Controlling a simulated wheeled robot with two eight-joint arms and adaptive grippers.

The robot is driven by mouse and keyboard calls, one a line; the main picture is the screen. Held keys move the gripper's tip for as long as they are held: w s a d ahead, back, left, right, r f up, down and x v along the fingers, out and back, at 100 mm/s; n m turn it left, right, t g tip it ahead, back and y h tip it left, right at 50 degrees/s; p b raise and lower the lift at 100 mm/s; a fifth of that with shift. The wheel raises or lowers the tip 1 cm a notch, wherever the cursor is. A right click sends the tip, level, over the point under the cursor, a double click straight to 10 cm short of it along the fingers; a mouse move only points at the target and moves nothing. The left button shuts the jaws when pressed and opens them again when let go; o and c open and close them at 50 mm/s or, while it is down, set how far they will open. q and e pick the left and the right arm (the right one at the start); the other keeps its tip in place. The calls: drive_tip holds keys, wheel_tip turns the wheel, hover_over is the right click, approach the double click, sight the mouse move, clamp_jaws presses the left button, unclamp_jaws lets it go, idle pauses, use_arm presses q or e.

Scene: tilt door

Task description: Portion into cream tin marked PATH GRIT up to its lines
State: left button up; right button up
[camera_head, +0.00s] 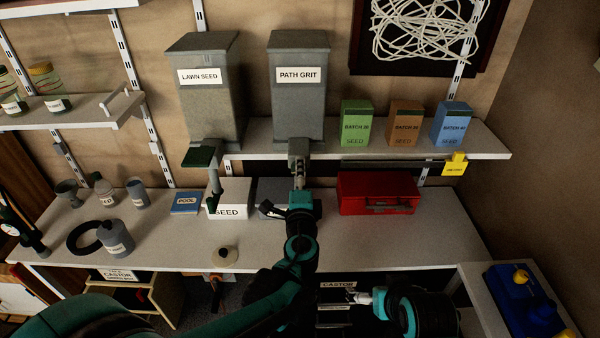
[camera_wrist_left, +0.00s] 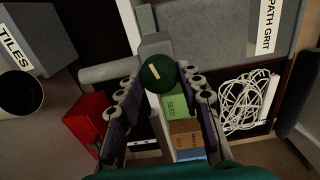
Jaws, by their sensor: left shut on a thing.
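The grey PATH GRIT hopper (camera_head: 298,100) stands on the wall shelf, its grey spout (camera_head: 299,147) pointing down over the bench. My left gripper (camera_head: 298,184) is just below that spout. In the left wrist view its fingers (camera_wrist_left: 160,88) are shut on a round dark green knob (camera_wrist_left: 158,72) with a cream mark. A round container with a pale rim and dark inside (camera_wrist_left: 20,94) shows at that view's left edge; its marking is not visible, so I cannot tell whether it is the cream tin. My right gripper (camera_head: 360,297) is low in front of the bench, its fingers unclear.
A grey LAWN SEED hopper (camera_head: 207,105) stands left of it. Below are a white SEED box (camera_head: 229,199), a grey box marked TILES (camera_wrist_left: 42,35) and a red case (camera_head: 378,193). BATCH packets (camera_head: 405,124) line the shelf.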

use_arm(q)
drive_tip(key=shift+m, duration=1.3)
drive_tip(key=shift+f, duration=0.1)
drive_tip(key=o, duration=1.2)
drive_tip(key=shift+c, duration=0.2)
drive_tip(key=s, duration=1.2)
